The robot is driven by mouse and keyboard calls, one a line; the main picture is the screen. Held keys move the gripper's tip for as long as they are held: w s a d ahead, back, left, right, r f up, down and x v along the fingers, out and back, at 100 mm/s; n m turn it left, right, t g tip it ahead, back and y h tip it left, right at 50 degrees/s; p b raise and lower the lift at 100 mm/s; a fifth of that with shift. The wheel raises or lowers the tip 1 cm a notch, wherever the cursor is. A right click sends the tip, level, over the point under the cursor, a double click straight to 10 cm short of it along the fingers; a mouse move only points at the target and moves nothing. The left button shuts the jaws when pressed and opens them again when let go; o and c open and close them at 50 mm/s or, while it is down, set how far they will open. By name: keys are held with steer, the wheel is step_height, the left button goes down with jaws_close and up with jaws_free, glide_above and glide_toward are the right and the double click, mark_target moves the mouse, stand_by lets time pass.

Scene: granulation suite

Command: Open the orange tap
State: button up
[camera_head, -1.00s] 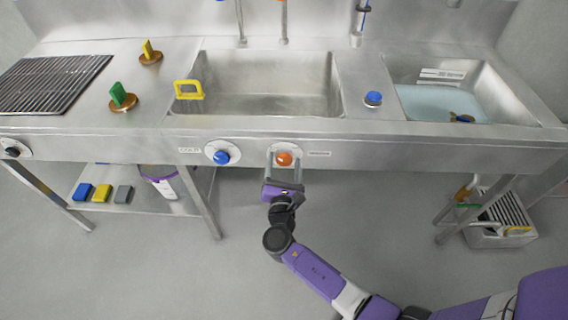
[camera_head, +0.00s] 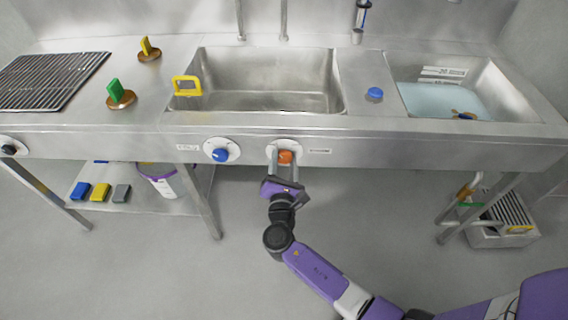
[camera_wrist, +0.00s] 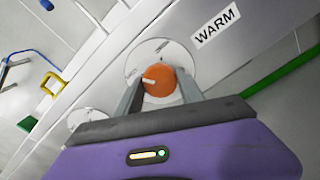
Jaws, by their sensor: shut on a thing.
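The orange tap (camera_head: 285,157) is a round knob on a white disc (camera_head: 296,146) on the sink's front panel, right of the blue tap (camera_head: 221,155). In the wrist view the orange tap (camera_wrist: 158,80) shows a pale pointer mark on its left side, beside a label reading WARM (camera_wrist: 216,26). My gripper (camera_head: 285,160) reaches up from below, with one finger on each side of the knob. In the wrist view my gripper (camera_wrist: 160,92) is shut on the orange tap. The fingers hide the knob's sides.
The steel sink basin (camera_head: 268,85) is above the panel, with a yellow handle (camera_head: 187,86) at its left. A water-filled basin (camera_head: 445,98) lies to the right. A low shelf (camera_head: 150,200) stands below left. The floor in front is clear.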

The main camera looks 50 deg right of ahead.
steer(key=m+b, duration=0.2)
steer(key=m, duration=0.1)
steer(key=m+b, duration=0.1)
steer(key=b, duration=0.1)
steer(key=shift+f+m, duration=0.3)
steer(key=m+b, duration=0.3)
steer(key=b, duration=0.1)
steer(key=shift+m, duration=0.4)
steer(key=m+b, duration=0.7)
steer(key=shift+r+m, duration=0.15)
steer(key=shift+m, duration=0.15)
steer(key=shift+r+b, duration=0.1)
steer(key=shift+b, duration=0.25)
steer(key=o, duration=1.4)
steer(key=shift+a, duration=0.1)
